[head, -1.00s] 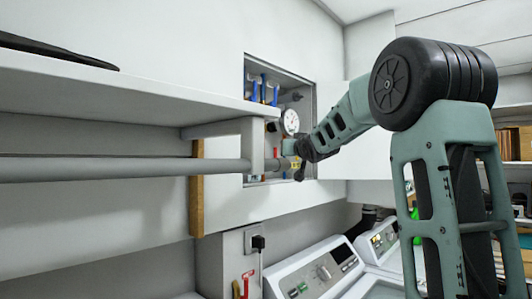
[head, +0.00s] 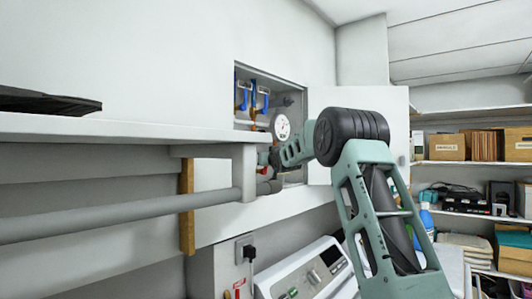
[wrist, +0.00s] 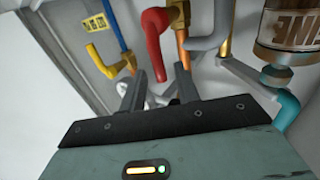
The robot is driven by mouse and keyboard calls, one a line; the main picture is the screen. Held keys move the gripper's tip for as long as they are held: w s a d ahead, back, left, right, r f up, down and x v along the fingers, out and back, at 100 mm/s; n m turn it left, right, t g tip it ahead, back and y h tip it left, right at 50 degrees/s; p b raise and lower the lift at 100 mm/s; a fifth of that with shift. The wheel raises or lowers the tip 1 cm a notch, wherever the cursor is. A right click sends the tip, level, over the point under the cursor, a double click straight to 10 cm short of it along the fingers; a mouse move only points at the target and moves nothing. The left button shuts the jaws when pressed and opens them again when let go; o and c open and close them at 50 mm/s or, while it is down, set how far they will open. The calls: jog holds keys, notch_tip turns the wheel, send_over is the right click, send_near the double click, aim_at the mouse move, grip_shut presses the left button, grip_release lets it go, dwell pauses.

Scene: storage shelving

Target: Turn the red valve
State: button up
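The red valve (wrist: 153,36) has a bent handle at the top middle of the wrist view, on a copper-coloured pipe. My gripper (wrist: 160,72) is open, with its two dark fingers apart. The lower end of the red handle shows between the fingertips. I cannot tell whether either finger touches it.
A gauge (head: 282,127) and blue handles (head: 242,96) sit in the box. A shelf (head: 120,126) and grey pipe (head: 110,217) extend left; a washer (head: 300,270) stands below.

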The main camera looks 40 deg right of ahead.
jog(key=shift+p+x, duration=0.5)
jog(key=shift+x, duration=0.8)
grip_shut()
